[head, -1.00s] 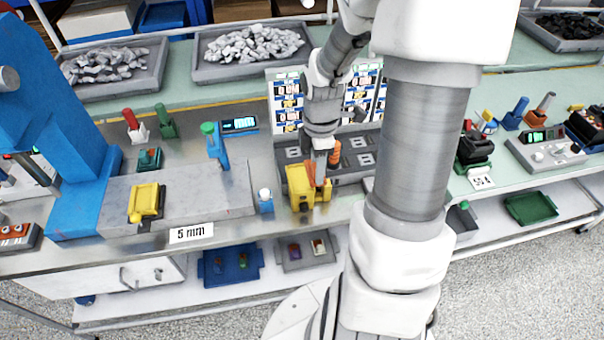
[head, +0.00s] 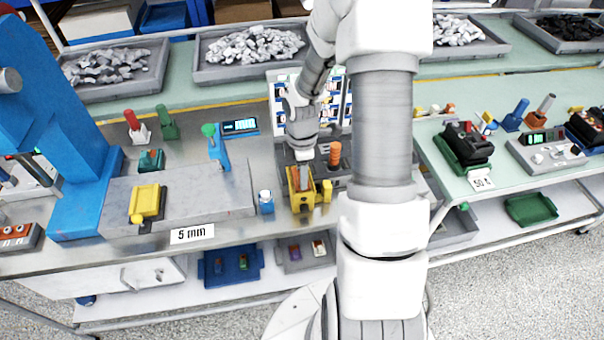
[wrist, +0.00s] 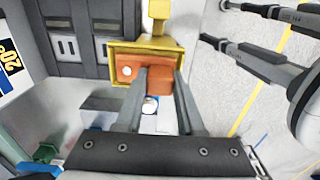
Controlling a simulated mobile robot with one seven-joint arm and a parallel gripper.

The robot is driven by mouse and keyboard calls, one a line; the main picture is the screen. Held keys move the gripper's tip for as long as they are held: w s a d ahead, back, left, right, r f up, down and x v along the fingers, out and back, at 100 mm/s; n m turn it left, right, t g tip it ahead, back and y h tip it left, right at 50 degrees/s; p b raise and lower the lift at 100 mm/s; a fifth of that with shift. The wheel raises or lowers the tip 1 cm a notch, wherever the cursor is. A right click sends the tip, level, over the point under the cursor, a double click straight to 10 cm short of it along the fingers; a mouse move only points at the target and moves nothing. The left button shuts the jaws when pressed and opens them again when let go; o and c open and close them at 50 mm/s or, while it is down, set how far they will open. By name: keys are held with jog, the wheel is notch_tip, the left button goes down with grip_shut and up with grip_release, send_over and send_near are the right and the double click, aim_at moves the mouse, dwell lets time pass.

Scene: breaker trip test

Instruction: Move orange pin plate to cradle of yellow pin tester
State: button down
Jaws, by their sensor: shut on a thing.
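The yellow pin tester (head: 325,190) stands near the front edge of the metal bench in the head view. In the wrist view its yellow frame (wrist: 122,48) borders the orange pin plate (wrist: 128,73). The plate is a flat orange piece with a round pale spot at its left end. My gripper (wrist: 162,82) is shut on the plate, with its fingers across the plate's middle and right part. In the head view my gripper (head: 301,178) points down at the tester. The plate appears within the tester's cradle; whether it rests on the bottom is hidden.
A grey rack (head: 352,160) with an orange peg (head: 335,154) stands just behind the tester. A small blue block with a white knob (head: 265,202) is close on its left. A grey slab with a yellow block (head: 146,203) lies farther left. A printed panel stands behind.

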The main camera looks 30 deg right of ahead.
jog(key=shift+f, duration=0.15)
jog(key=c, duration=0.5)
grip_release()
jog(key=shift+r, duration=6.2)
